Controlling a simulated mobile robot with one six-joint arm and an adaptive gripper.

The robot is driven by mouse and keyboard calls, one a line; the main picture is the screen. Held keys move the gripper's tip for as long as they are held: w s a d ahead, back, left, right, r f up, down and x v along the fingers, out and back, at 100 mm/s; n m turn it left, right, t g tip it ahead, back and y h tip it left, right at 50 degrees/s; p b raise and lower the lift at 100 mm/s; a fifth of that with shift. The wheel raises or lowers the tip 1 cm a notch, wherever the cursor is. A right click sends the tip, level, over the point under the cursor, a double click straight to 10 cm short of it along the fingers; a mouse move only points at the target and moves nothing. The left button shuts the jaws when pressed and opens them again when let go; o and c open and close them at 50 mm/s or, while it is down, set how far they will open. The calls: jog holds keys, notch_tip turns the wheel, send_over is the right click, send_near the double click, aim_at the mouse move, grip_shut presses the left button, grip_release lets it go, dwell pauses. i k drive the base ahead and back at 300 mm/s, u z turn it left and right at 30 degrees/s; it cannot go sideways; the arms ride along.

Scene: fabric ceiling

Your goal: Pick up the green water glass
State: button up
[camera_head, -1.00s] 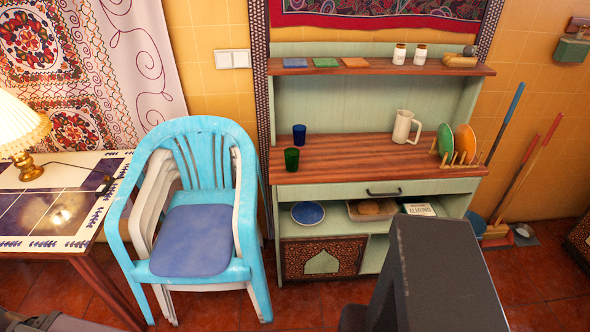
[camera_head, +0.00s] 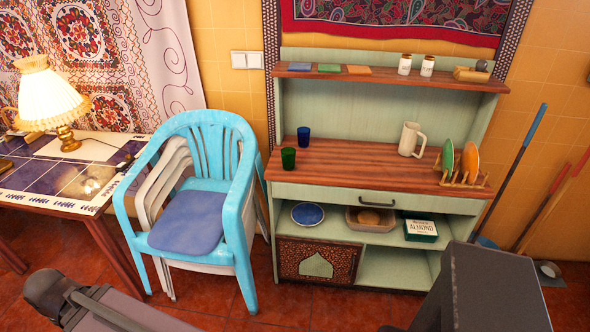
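The green water glass (camera_head: 288,158) stands upright on the wooden counter of the pale green cabinet, near its front left edge. A blue glass (camera_head: 303,134) stands just behind it and slightly to the right. Nothing touches the green glass. Dark grey links of my arm show at the bottom left, far below the counter. My gripper itself does not show in this view.
A cream pitcher (camera_head: 411,139) and a rack of plates (camera_head: 460,178) stand on the right of the wooden counter (camera_head: 350,163). Stacked plastic chairs (camera_head: 215,205) stand left of the cabinet, beside a tiled table (camera_head: 60,180) with a lamp (camera_head: 50,98). Counter space right of the glasses is clear.

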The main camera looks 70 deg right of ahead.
aim_at(288, 159)
jog(key=u, duration=0.1)
jog(key=k, duration=1.2)
jog(key=z, duration=2.5)
jog(key=i, duration=0.75)
